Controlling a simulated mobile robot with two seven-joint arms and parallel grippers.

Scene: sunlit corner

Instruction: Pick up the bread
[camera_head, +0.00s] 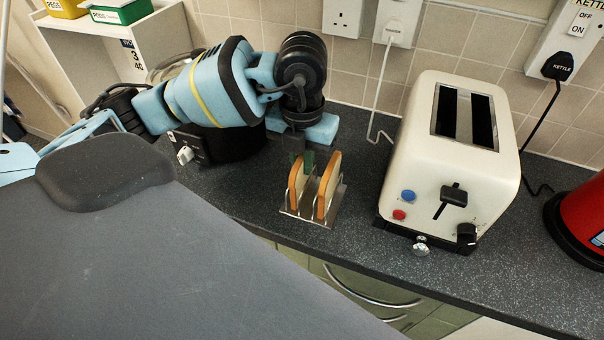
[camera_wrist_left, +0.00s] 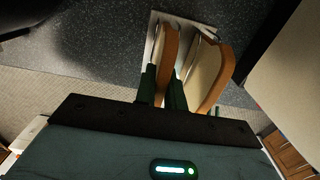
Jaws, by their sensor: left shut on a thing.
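Two slices of bread with brown crusts stand upright in a small metal rack (camera_head: 334,214) on the dark worktop. The left slice of bread (camera_head: 296,188) is nearest my left gripper (camera_head: 303,161); the right slice (camera_head: 327,188) stands beside it. My left gripper reaches down from behind. In the left wrist view my left gripper (camera_wrist_left: 162,82) has a finger on each side of the left slice (camera_wrist_left: 166,52), shut on it. The right slice (camera_wrist_left: 211,72) is outside the fingers there. The slice still sits within the rack. My right gripper is out of view.
A cream toaster (camera_head: 405,165) with two dark slots stands close to the right of the rack. A red kettle (camera_head: 585,220) is at the far right. The tiled wall with sockets is behind. The worktop's front edge is close before the rack.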

